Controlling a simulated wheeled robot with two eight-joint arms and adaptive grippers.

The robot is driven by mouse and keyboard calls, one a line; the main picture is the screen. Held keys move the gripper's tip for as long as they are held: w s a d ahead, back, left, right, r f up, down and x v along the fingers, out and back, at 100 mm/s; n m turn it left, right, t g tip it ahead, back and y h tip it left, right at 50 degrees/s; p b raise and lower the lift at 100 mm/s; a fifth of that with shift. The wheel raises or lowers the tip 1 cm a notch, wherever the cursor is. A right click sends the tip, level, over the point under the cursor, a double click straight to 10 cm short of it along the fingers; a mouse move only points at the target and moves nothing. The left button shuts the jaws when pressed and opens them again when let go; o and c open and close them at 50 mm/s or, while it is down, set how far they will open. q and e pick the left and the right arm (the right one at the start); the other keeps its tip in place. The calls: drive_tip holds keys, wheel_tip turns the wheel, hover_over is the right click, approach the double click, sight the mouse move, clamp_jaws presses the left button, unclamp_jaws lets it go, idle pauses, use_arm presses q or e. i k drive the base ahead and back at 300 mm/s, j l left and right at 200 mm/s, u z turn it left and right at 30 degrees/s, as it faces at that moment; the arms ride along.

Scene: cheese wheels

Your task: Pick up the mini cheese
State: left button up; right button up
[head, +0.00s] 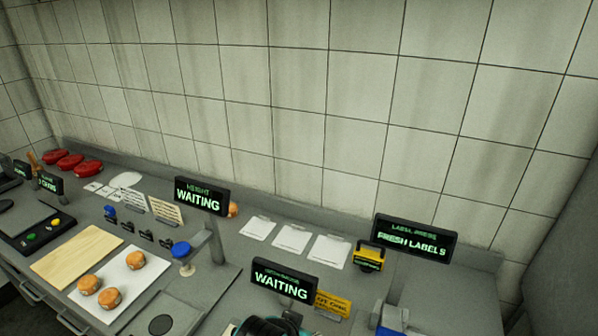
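Three small round orange-and-tan pieces, which look like the mini cheeses, lie on a white board at the lower left: one at the back right (135,260), one at the left (89,285) and one at the front (110,298). A similar orange piece (233,209) shows partly behind the "WAITING" sign near the wall. Neither of my grippers can be made out in the head view.
A wooden board (68,256) lies beside the white board (148,278). Signs reading "WAITING" (202,196) and "FRESH LABELS" (414,236) stand up from the counter. Red wheels (70,161) sit far left. A dark, teal-edged object (262,328) is cut off below.

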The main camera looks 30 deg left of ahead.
sight(136, 260)
drive_tip(key=k+u, duration=0.1)
drive_tip(key=u, duration=0.3)
drive_tip(key=k+u, duration=0.1)
drive_tip(key=u, duration=0.35)
drive_tip(key=k+l+u, duration=0.15)
drive_tip(key=u, duration=1.05)
drive_tip(key=i+j+z, duration=0.1)
drive_tip(key=z, duration=0.9)
drive_tip(key=i+j+z, duration=0.15)
drive_tip(key=j, duration=0.15)
drive_tip(key=i+j+z, duration=0.15)
drive_tip(key=j, duration=0.15)
drive_tip(key=i+j+z, duration=0.15)
drive_tip(key=j, duration=0.2)
drive_tip(key=i+j+z, duration=0.15)
drive_tip(key=j, duration=0.2)
drive_tip(key=j+z, duration=0.1)
drive_tip(key=j, duration=0.25)
drive_tip(key=i+j, duration=0.1)
drive_tip(key=j, duration=0.35)
drive_tip(key=i+j, duration=0.15)
drive_tip(key=j, duration=0.3)
